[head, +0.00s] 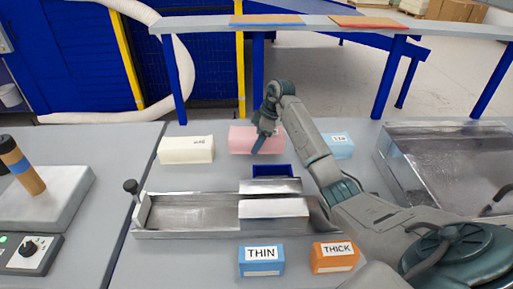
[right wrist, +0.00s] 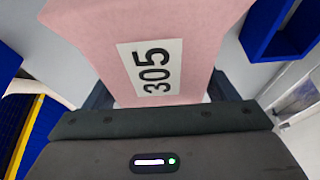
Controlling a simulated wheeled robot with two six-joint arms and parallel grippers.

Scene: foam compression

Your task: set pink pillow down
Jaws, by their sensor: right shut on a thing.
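The pink pillow (head: 241,138) is at the back of the table, between a cream pillow and a light-blue one. My right gripper (head: 264,140) reaches over it from above and is shut on it. In the right wrist view the pink pillow (right wrist: 200,35) fills the space ahead of the gripper, with its white label reading 305 towards the camera. I cannot tell whether its underside touches the table. My left gripper is not in view.
A cream pillow (head: 186,150) lies to the left and a light-blue pillow (head: 338,146) to the right. A blue open bin (head: 272,171) and a metal fixture (head: 185,213) are in front. Boxes marked THIN (head: 261,261) and THICK (head: 335,258) stand at the front.

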